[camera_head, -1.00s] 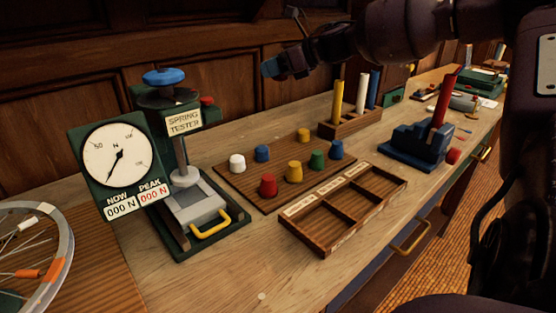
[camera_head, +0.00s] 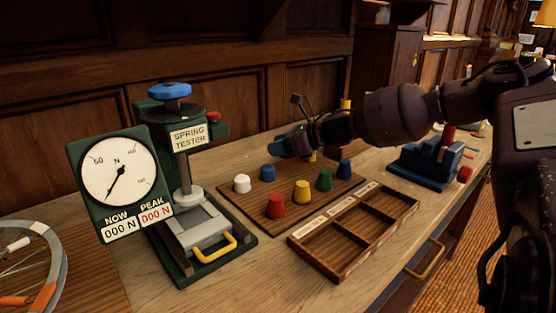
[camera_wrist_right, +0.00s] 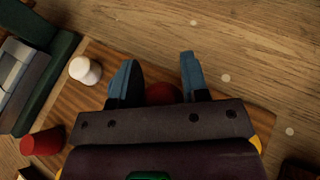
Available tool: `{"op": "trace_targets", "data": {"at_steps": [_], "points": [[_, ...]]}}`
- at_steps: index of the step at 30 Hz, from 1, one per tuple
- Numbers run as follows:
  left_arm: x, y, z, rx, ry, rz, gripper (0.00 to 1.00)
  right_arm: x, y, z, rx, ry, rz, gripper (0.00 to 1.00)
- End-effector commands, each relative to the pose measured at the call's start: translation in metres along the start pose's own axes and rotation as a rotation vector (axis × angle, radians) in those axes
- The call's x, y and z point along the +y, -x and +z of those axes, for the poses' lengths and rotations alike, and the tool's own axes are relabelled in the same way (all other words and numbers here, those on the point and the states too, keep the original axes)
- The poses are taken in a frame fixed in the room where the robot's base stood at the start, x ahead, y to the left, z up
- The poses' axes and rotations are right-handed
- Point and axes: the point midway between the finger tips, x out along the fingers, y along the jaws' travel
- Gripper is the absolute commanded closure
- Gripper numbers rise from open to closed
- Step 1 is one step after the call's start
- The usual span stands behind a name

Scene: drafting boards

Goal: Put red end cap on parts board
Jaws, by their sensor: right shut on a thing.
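My right gripper (camera_head: 286,148) hangs low over the back of the brown parts board (camera_head: 243,206), behind the blue cap (camera_head: 267,173). In the right wrist view its two blue fingers (camera_wrist_right: 157,85) stand either side of a round red end cap (camera_wrist_right: 162,93), which they grip; most of it is hidden by the gripper body. The head view does not show the held cap clearly. Another red cap (camera_head: 275,206) stands at the board's front left corner, also in the wrist view (camera_wrist_right: 42,142). A white cap (camera_head: 242,183) stands at its left. My left gripper is not in view.
Yellow (camera_head: 302,191), green (camera_head: 324,180) and blue (camera_head: 344,169) caps stand on the board. The spring tester (camera_head: 188,200) is left of it, an empty compartment tray (camera_head: 350,262) in front, and a blue fixture (camera_head: 420,168) to the right.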

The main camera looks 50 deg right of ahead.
Motion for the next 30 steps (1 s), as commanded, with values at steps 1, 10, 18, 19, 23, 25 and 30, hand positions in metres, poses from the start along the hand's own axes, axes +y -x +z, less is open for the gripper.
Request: {"op": "trace_targets", "data": {"at_steps": [1,10,18,19,23,25,30], "points": [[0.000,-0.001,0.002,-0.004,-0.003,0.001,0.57,0.000,-0.004,-0.009,0.003,-0.005,0.001,0.86],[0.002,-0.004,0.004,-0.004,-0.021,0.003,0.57,0.000,-0.015,-0.037,0.002,-0.002,0.001,0.86],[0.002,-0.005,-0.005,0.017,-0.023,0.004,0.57,0.000,-0.015,-0.036,0.000,0.000,0.000,0.86],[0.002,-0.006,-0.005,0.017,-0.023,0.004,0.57,0.000,-0.015,-0.037,0.001,-0.001,0.000,0.86],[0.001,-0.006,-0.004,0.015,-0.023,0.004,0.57,0.000,-0.016,-0.038,0.001,-0.001,0.000,0.51],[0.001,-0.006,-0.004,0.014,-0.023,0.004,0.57,0.000,-0.015,-0.038,0.001,-0.001,0.000,0.48],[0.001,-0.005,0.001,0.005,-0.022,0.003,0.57,0.000,-0.015,-0.038,0.001,-0.001,0.000,0.48]]}}
